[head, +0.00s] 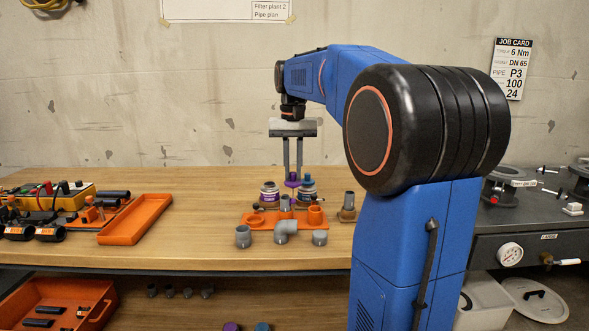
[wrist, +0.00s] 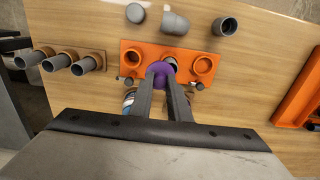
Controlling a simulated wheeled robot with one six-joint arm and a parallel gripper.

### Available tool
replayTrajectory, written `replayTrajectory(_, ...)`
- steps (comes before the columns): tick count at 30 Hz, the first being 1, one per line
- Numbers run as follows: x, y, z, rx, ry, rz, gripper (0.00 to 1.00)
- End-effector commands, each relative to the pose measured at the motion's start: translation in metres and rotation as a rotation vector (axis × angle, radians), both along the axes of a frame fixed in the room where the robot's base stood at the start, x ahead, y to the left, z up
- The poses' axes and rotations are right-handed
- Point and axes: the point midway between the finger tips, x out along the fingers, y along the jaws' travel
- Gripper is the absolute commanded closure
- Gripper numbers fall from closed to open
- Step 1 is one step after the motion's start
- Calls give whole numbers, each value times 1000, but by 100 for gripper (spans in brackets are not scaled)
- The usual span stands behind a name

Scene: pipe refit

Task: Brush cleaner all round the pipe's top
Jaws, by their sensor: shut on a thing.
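My gripper (head: 292,176) is shut on the purple cap (head: 292,183) of the cleaner brush. The purple cap also shows between the fingertips in the wrist view (wrist: 160,70). A thin stem hangs below the cap in the head view; its brush end is hard to make out. A short grey pipe (head: 285,203) stands upright in the middle of the orange holder (head: 258,222), just below the brush. In the wrist view the cap partly covers the pipe (wrist: 172,63). I cannot tell whether brush and pipe touch. The cleaner tin (head: 269,194) stands behind the holder, left of the gripper.
A blue-capped tin (head: 307,190) stands behind the holder at right. Grey fittings, including an elbow (head: 286,230), lie in front. More grey pipes (head: 348,205) stand in a rack at right. An empty orange tray (head: 135,220) is at left, with clear bench between.

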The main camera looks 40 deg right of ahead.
Motion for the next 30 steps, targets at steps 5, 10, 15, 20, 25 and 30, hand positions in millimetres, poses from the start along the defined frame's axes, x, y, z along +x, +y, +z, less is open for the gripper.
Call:
replayTrajectory(5, 0, 0, 0, 0, 0, 0, 100)
replayTrajectory(10, 0, 0, 0, 0, 0, 0, 100)
replayTrajectory(15, 2, -1, 0, 0, 0, 0, 100)
replayTrajectory(20, 6, -3, 0, 0, 0, 0, 100)
replayTrajectory(25, 8, -4, 0, -1, -1, 0, 100)
replayTrajectory(30, 8, -4, 0, 0, 0, 0, 100)
